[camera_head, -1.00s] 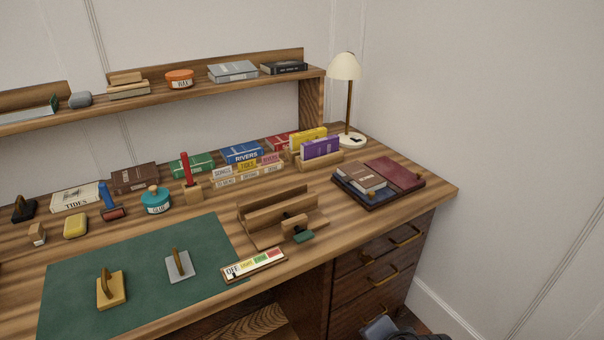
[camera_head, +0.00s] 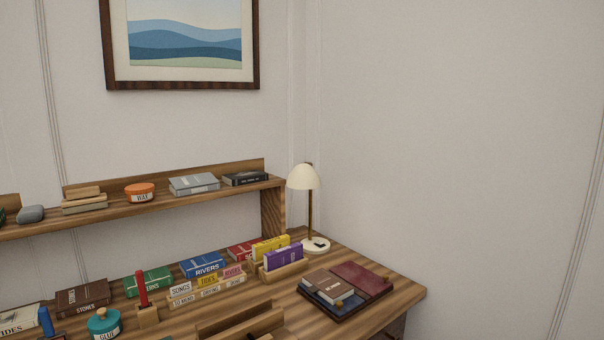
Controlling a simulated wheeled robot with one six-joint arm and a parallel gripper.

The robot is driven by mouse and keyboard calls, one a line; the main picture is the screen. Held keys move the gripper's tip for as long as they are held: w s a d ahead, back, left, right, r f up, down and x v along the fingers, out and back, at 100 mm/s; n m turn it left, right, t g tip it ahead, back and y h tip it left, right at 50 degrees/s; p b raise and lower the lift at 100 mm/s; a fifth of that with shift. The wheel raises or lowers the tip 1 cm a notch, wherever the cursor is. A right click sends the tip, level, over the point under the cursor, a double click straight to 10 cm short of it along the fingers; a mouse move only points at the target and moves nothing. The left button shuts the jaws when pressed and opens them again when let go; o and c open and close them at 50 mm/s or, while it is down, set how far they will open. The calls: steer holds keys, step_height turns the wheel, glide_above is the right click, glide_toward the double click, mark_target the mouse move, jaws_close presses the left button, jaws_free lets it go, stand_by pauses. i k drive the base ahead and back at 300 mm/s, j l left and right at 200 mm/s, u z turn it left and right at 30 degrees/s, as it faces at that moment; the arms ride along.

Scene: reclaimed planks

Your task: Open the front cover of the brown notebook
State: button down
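Another brown book, marked STONES (camera_head: 82,297), lies closed at the left of the desk. I cannot tell for certain which is the task's notebook. My gripper is not in view.
A white lamp (camera_head: 303,177) stands behind the folder. A wooden holder with a purple book (camera_head: 283,257) is to its left. A green book (camera_head: 147,282), a blue book (camera_head: 202,265) and a teal glue pot (camera_head: 103,323) stand farther left. A shelf (camera_head: 235,193) runs above the back.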

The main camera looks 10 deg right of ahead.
mark_target(321, 278)
steer(key=i+j+z, duration=0.25)
steer(key=i+z, duration=0.2)
steer(key=i+j+z, duration=0.45)
steer(key=k+l, duration=0.1)
